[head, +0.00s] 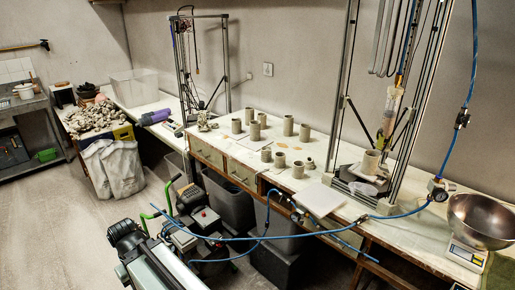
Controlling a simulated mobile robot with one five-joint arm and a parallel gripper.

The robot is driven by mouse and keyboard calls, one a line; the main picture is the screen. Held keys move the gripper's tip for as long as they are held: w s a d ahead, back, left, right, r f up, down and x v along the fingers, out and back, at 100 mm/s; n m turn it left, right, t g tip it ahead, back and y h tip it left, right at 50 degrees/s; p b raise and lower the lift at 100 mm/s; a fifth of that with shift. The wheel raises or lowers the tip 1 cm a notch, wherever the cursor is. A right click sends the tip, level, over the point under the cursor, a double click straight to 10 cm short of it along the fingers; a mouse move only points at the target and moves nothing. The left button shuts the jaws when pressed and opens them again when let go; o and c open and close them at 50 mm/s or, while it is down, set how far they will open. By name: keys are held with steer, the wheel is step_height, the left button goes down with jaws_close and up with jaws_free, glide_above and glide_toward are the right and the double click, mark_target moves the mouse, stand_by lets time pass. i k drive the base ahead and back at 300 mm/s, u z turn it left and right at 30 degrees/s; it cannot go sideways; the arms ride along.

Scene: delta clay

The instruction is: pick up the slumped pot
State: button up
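Several small grey-beige clay pots stand on the long white-topped bench (235,146), and none is clearly marked out as the slumped pot. An uneven, lumpy clay piece (203,121) stands at the bench's far left end; it is too small to tell whether it is a slumped pot. Upright pots include a tall one (255,131) in the middle and one (304,132) farther right. Shorter pots (280,159) stand nearer the front edge. Another pot (371,162) sits on the right printer's bed. My gripper is not in view.
Tall frame printers stand at left (227,65) and right (349,70). A blue hose (330,232) crosses before the bench. A steel bowl (482,220) sits on a scale at right. Dark bins (230,203) and machinery (150,262) crowd the floor; open floor (50,230) lies left.

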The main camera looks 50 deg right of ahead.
mark_target(309, 161)
steer(key=z, duration=0.25)
steer(key=i, duration=1.5)
steer(key=z, duration=0.45)
steer(key=k, duration=0.85)
steer(key=z, duration=0.15)
steer(key=i, duration=0.8)
steer(key=z, duration=0.05)
